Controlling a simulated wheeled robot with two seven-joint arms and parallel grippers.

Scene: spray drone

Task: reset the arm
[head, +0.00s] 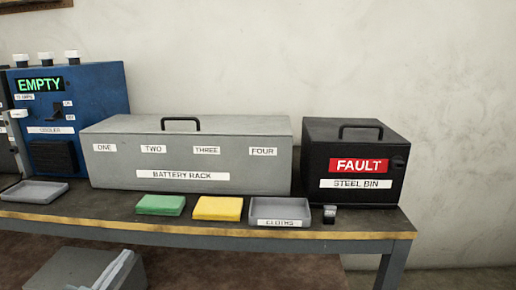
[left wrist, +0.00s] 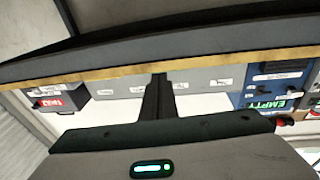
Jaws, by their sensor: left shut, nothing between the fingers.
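My left gripper (left wrist: 159,84) shows in the left wrist view, where the scene appears upside down. Its two dark fingers are together, with nothing visible between them. The table edge and the fronts of the boxes lie beyond the fingers, apart from them. I cannot make out a gripper clearly in the head view. My right gripper is in neither view.
The table (head: 230,232) holds a blue EMPTY cooler (head: 100,95), grey battery rack (head: 190,155), black steel bin (head: 352,160), shallow tray (head: 35,192), green cloth (head: 160,205), yellow cloth (head: 217,208), cloths tray (head: 280,212) and small dark item (head: 329,214). A grey container (head: 70,270) is below.

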